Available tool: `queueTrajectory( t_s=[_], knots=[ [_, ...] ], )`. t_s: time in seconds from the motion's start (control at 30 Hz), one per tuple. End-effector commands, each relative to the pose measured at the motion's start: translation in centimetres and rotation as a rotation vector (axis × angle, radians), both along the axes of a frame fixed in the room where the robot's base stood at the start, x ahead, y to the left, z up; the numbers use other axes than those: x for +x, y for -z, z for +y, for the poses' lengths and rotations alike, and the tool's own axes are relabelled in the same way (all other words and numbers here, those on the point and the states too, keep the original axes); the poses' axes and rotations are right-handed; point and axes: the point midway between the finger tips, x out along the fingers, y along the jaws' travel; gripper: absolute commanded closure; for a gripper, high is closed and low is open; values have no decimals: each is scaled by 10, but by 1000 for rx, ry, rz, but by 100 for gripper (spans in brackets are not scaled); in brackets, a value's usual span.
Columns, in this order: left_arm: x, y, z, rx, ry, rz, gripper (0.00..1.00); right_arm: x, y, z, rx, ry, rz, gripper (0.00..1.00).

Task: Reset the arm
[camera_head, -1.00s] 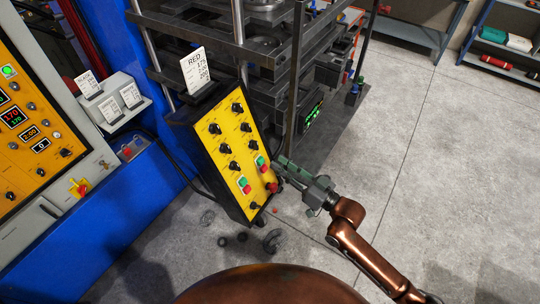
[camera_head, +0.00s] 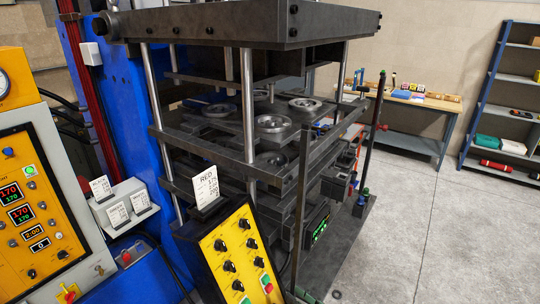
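The rest of my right arm is out of frame, and my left gripper is not in view. The yellow box has several black knobs, a red button (camera_head: 268,288) and green buttons near its lower edge. Its bottom is cut off. A white card marked RED (camera_head: 206,187) stands on top of it.
The dark press (camera_head: 270,20) with several stacked plates fills the middle. A blue frame (camera_head: 120,85) and a yellow panel with red displays (camera_head: 20,195) stand at left. A workbench (camera_head: 415,98) and shelves (camera_head: 500,110) stand at the back right. The grey floor at right (camera_head: 420,230) is clear.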

Motion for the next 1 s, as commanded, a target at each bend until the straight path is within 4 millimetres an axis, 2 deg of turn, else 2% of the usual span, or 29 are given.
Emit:
queueTrajectory(
  t_s=[0.07,0.17,0.27,0.4,0.5,0.7,0.97,1.0],
  knots=[
    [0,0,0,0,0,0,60,-7,30,-13,-72,55,66,75],
    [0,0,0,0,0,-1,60,-22,80,-44,-213,155,190,75],
    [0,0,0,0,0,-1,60,-49,131,-89,-358,263,344,75],
    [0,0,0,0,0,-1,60,-104,188,-150,-519,385,568,75],
    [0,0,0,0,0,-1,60,-143,214,-183,-596,446,703,75],
    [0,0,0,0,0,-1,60,-208,241,-223,-689,518,905,75],
    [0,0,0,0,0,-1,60,-284,259,-256,-762,581,1124,75],
    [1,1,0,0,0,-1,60,-276,274,-254,-764,570,1120,75]
  ],
)
